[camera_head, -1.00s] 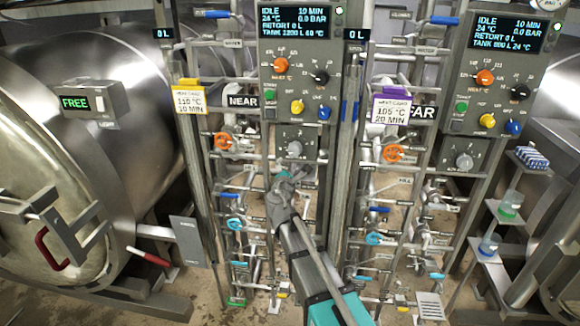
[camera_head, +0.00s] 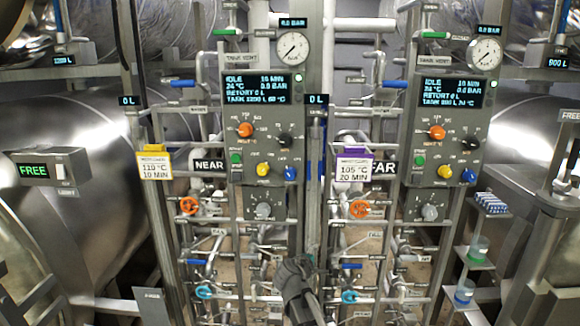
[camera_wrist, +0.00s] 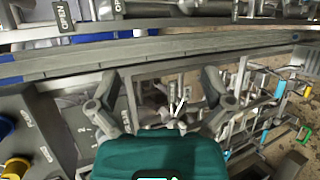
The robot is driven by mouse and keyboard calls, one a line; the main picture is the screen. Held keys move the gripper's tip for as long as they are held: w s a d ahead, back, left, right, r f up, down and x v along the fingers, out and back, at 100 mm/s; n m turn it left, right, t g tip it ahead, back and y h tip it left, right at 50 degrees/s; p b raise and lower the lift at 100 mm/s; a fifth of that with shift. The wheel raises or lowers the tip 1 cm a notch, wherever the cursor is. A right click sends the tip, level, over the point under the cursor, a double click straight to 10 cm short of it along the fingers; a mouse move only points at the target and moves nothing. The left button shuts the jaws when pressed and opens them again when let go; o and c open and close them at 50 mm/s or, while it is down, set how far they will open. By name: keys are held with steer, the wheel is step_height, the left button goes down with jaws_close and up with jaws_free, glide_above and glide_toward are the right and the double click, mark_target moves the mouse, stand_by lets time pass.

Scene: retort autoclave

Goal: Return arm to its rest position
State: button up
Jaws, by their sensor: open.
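My gripper shows in the wrist view (camera_wrist: 168,98) with its two dark fingers spread apart and nothing between them. In the head view my gripper (camera_head: 296,268) is at the lower middle, in front of the steel post between the two panels. Its fingertips are too small there to make out. It appears below the near control panel (camera_head: 262,165) and to the right of that panel's lower grey knob (camera_head: 264,210). Whether it touches any pipe cannot be told.
Pipes and valves with orange handwheels (camera_head: 189,206) and blue handles (camera_head: 204,292) crowd around the arm. The far control panel (camera_head: 445,140) stands right. Steel vessels flank both sides; the left one carries a FREE sign (camera_head: 33,170). A shelf with beakers (camera_head: 465,291) is at the right.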

steer(key=s+d+f+m+g+y, duration=0.1)
steer(key=s+d+f+m+g, duration=0.65)
steer(key=s+d+m, duration=0.35)
steer(key=s+f+m+g+y, duration=0.1)
steer(key=s+f+g+y, duration=0.1)
steer(key=s, duration=0.4)
steer(key=s+a+f+m+g+y, duration=0.1)
steer(key=s+f+m+g+y, duration=0.1)
steer(key=s, duration=0.4)
steer(key=shift+s+a+g+y, duration=0.25)
steer(key=shift+s+g+y, duration=0.15)
steer(key=shift+y, duration=0.2)
stand_by(1.5)
